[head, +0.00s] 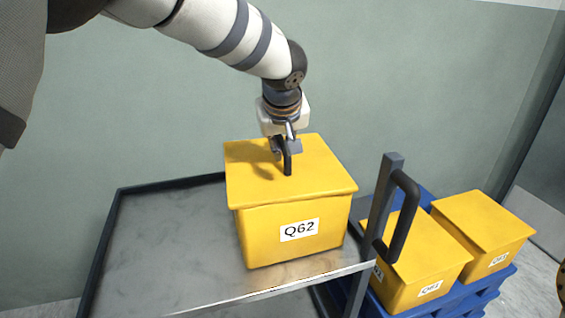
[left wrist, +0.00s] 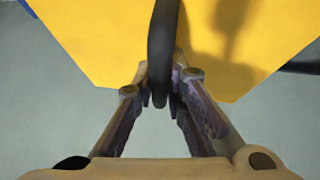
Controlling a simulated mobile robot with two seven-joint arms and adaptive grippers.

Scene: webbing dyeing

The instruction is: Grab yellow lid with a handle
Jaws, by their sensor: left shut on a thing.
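The yellow lid (head: 318,178) lies on top of the yellow box labelled Q62 (head: 265,243), and it looks seated on the box's rim. Its dark handle (head: 288,166) stands up from the middle of the lid. My left gripper (head: 286,150) comes down from above and is shut on this handle. In the left wrist view, the handle (left wrist: 163,45) runs between the fingertips of my left gripper (left wrist: 160,85), with the yellow lid (left wrist: 100,40) behind it. The fingers partly hide the handle. My right gripper is not in view.
The box stands on a grey metal cart (head: 160,245) with a raised dark rim and free room at left. The cart's push handle (head: 403,215) rises at right. Beyond it, more yellow lidded boxes (head: 485,222) stand on a blue pallet (head: 485,290). A wall is behind.

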